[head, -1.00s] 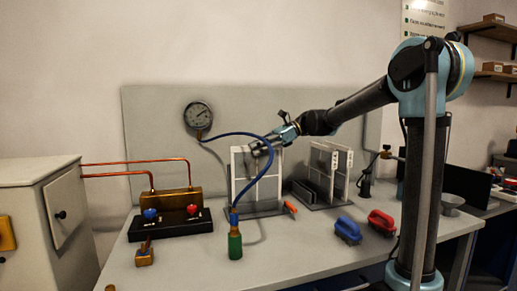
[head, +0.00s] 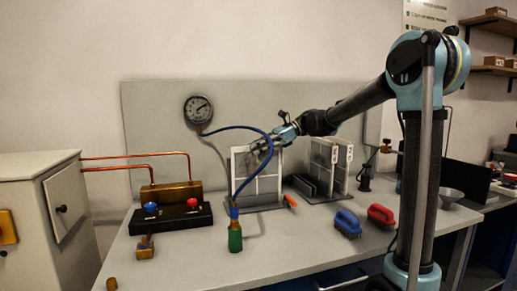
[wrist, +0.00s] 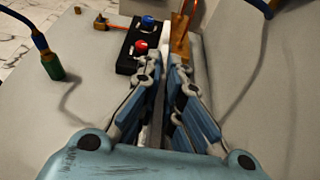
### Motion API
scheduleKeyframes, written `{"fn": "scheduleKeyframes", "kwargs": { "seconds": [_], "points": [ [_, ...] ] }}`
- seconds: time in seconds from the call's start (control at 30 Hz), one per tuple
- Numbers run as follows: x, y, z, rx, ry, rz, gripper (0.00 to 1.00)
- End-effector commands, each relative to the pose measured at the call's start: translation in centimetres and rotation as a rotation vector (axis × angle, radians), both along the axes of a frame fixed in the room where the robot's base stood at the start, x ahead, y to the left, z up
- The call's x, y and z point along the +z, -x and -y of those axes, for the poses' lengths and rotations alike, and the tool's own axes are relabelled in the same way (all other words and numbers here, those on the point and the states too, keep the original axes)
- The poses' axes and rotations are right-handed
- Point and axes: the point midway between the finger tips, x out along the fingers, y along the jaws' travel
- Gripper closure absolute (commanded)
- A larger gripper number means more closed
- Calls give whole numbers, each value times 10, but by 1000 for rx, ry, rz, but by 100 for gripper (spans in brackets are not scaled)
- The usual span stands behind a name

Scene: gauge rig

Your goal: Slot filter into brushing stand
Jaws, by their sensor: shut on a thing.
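The filter, a pale framed panel (head: 270,184), stands upright over a flat grey base near the middle of the table in the head view. My gripper (head: 262,147) is at its top edge, shut on it. In the wrist view my gripper (wrist: 161,85) closes on a thin upright edge, with a pale strip of the panel (wrist: 165,42) running out beyond the fingers. A second stand with white uprights and dark slots (head: 327,166) is just to the right. I cannot tell which is the brushing stand, or whether the panel's lower edge is seated.
A blue brush (head: 347,222) and a red brush (head: 380,214) lie at front right. A green-based hose fitting (head: 235,238) stands in front, its blue hose arching past the panel to the gauge (head: 198,109). A black valve block (head: 170,221) is to the left.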

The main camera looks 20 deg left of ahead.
Motion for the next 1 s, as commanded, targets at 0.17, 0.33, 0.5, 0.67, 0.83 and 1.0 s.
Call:
{"fn": "scheduleKeyframes", "kwargs": {
  "seconds": [0.17,0.33,0.5,0.67,0.83,1.0],
  "points": [
    [-1,0,0,0,0,0,71],
    [-1,0,0,0,0,0,70],
    [-1,0,0,0,0,0,70],
    [3,-6,9,-2,0,0,70],
    [13,-20,31,-4,0,-1,70],
    [26,-37,57,-5,1,-1,70]
  ]
}}
